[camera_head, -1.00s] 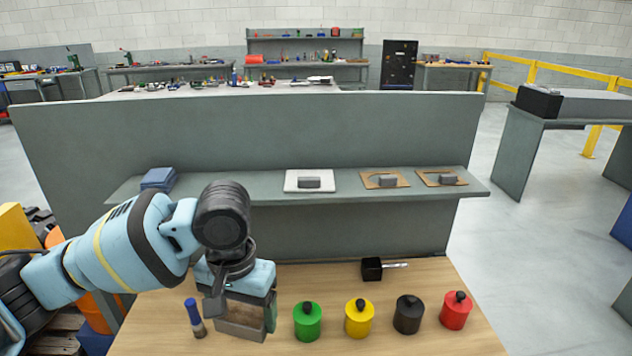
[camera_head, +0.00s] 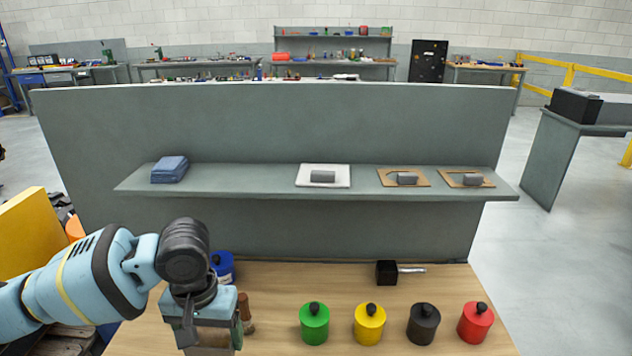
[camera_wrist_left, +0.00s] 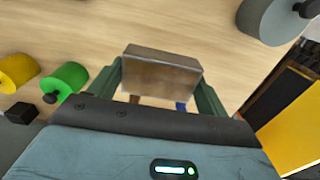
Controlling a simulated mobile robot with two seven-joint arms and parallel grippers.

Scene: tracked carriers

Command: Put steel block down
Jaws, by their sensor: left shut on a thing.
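My left gripper (camera_head: 207,338) is over the left part of the wooden table. Its two green-sided fingers are shut on the steel block (camera_wrist_left: 160,74), a grey-brown rectangular block. In the head view the block (camera_head: 208,350) shows only partly at the bottom edge, below the gripper body. In the wrist view the block spans between the fingertips, with wood beyond it. I cannot tell whether it touches the table. My right gripper is not in view.
A brown handle (camera_head: 245,312) stands just right of the gripper, and a blue canister (camera_head: 223,266) behind it. Green (camera_head: 314,325), yellow (camera_head: 369,325), black (camera_head: 422,325) and red (camera_head: 475,323) canisters line the table's right. A hammer (camera_head: 388,272) lies behind.

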